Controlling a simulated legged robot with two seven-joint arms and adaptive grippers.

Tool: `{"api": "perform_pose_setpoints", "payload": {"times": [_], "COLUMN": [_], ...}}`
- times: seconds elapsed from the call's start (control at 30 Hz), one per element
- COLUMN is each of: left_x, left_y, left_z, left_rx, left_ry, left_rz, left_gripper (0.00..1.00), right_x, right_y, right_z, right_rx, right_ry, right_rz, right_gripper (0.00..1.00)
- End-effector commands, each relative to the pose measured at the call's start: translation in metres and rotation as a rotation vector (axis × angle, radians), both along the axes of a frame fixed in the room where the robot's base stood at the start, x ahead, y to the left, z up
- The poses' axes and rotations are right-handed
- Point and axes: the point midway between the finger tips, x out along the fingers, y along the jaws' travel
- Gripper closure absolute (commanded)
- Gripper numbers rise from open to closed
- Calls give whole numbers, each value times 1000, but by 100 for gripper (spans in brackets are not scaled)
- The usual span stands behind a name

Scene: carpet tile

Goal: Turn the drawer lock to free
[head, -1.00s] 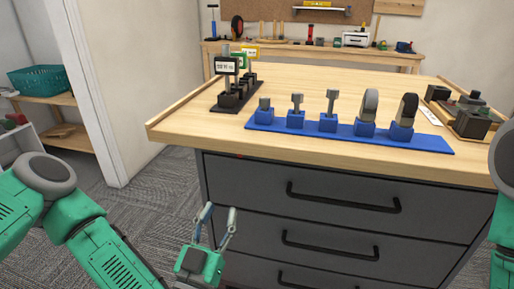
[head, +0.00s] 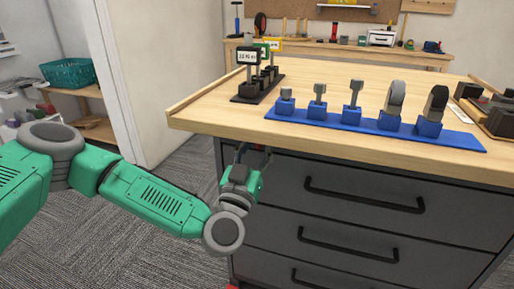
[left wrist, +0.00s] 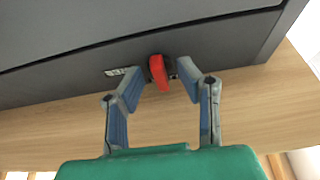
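The drawer lock (left wrist: 159,73) is a red lever on a dark round base, set in the grey drawer cabinet (head: 370,175) just under the tabletop. A small label (left wrist: 119,71) with unreadable marks is beside it. In the left wrist view the lever is tilted slightly from upright. My left gripper (head: 254,150) is at the cabinet's upper left corner, below the tabletop edge. Its fingers are open, one on each side of the red lever, with a gap visible on both sides. In the head view my gripper hides the lock. My right gripper is not in view.
The wooden tabletop (head: 215,112) overhangs the cabinet above my left gripper. It carries a blue rack (head: 455,138) of several tools and a black stand (head: 245,92) with signs. Drawer handles (head: 365,194) stick out to the right. Open carpet (head: 110,265) lies left of the cabinet.

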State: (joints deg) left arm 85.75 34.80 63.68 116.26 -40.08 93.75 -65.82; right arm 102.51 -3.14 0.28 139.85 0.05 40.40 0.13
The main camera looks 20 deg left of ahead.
Motion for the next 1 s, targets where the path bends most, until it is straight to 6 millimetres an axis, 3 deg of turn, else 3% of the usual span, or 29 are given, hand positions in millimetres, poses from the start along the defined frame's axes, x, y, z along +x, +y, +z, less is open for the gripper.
{"api": "perform_pose_setpoints", "payload": {"times": [0.27,0.33,0.37,0.73,1.0], "left_x": [1,1,1,1,1], "left_y": [1,1,1,2,2], "left_z": [1,1,1,2,6], "left_rx": [-1,-1,-1,24,165], "left_ry": [0,0,0,-2,-8], "left_rz": [0,0,0,1,0], "left_gripper": [69,94,100,100,100], "right_x": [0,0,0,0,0], "right_y": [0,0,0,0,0], "right_z": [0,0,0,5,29], "right_rx": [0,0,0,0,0], "right_ry": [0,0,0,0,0], "right_rz": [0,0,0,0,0], "right_gripper": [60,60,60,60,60]}}
